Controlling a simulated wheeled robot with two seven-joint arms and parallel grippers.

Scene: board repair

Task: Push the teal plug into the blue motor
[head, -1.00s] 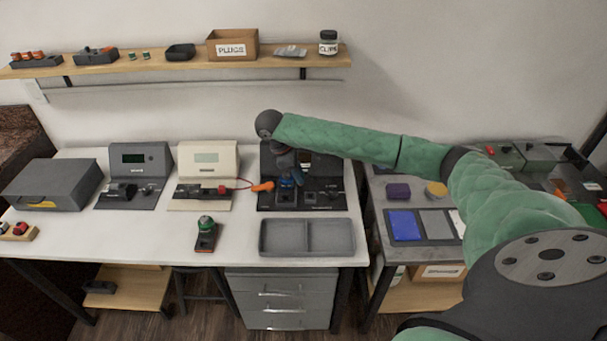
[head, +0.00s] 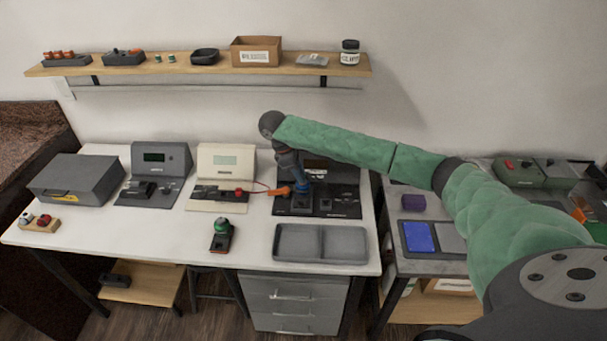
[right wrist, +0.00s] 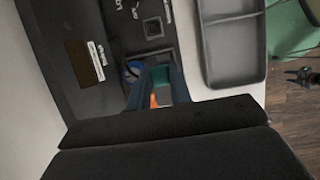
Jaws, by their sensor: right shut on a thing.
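My right gripper (head: 300,186) reaches down over the black station (head: 348,204) at the back right of the white table. In the right wrist view its two fingers (right wrist: 158,88) are closed on a teal piece, which looks like the teal plug (right wrist: 161,79). The blue motor is only partly seen: a blue round part shows beside the fingers (right wrist: 132,69), and blue shows under the gripper in the head view (head: 304,188). The fingers hide the plug's lower end, so I cannot tell whether plug and motor touch. My left gripper is not in view.
An orange-tipped lead (head: 279,191) with a red cable lies just left of the gripper. A grey two-part tray (head: 320,260) sits in front of the station. Two other stations and a grey box (head: 75,180) stand to the left.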

